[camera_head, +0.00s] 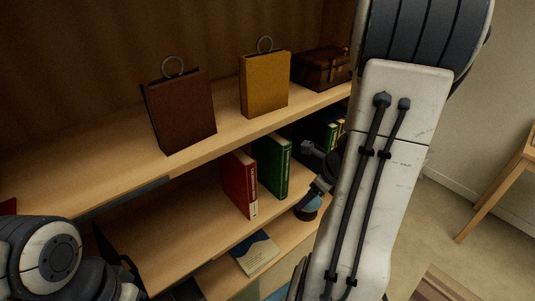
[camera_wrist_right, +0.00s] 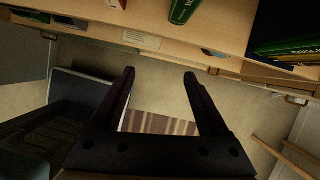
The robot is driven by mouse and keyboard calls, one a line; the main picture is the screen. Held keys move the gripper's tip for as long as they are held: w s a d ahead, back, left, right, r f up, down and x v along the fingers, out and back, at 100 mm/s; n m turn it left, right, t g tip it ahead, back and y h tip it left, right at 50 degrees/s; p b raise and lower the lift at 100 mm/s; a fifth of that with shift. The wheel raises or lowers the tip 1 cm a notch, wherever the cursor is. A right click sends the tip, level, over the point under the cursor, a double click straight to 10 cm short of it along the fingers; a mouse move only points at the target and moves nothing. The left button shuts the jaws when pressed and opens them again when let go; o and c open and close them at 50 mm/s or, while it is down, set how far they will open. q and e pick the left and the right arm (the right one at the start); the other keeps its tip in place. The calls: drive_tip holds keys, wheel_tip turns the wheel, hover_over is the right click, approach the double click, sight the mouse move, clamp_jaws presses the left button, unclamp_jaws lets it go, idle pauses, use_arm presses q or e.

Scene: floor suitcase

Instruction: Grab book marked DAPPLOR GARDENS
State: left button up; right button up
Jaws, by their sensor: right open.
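No title reading DAPPLOR GARDENS is legible on any book. In the head view a red book (camera_head: 239,183) and a green book (camera_head: 273,166) stand upright on the middle shelf, their spine lettering too small to read. In the right wrist view, the lower end of a green book (camera_wrist_right: 184,10) shows at the top edge. My right gripper (camera_wrist_right: 159,74) is open and empty, its fingers pointing toward the shelf edge, apart from the books. My left gripper is partly seen at the lower left of the head view (camera_head: 118,268); its jaws are unclear.
A brown ringed book (camera_head: 180,112), a yellow ringed one (camera_head: 265,84) and a brown case (camera_head: 322,68) stand on the top shelf. A flat book (camera_head: 255,252) lies lower. Lettered green books (camera_wrist_right: 288,48) sit at right in the wrist view. My right arm blocks the head view's right.

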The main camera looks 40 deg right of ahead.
sight(287, 171)
drive_tip(key=shift+m, duration=0.8)
drive_tip(key=w+p, duration=0.1)
drive_tip(key=w, duration=0.2)
drive_tip(key=w+p, duration=0.1)
drive_tip(key=w, duration=0.2)
drive_tip(key=w+p, duration=0.1)
drive_tip(key=w, duration=0.3)
drive_tip(key=shift+d+r, duration=0.1)
drive_tip(key=shift+d, duration=0.25)
drive_tip(key=x, duration=0.1)
drive_tip(key=b+x, duration=0.1)
drive_tip(key=shift+w+f, duration=0.3)
drive_tip(key=shift+w, duration=0.1)
drive_tip(key=shift+w+f, duration=0.2)
drive_tip(key=shift+f, duration=0.15)
clamp_jaws()
drive_tip(key=shift+r, duration=0.1)
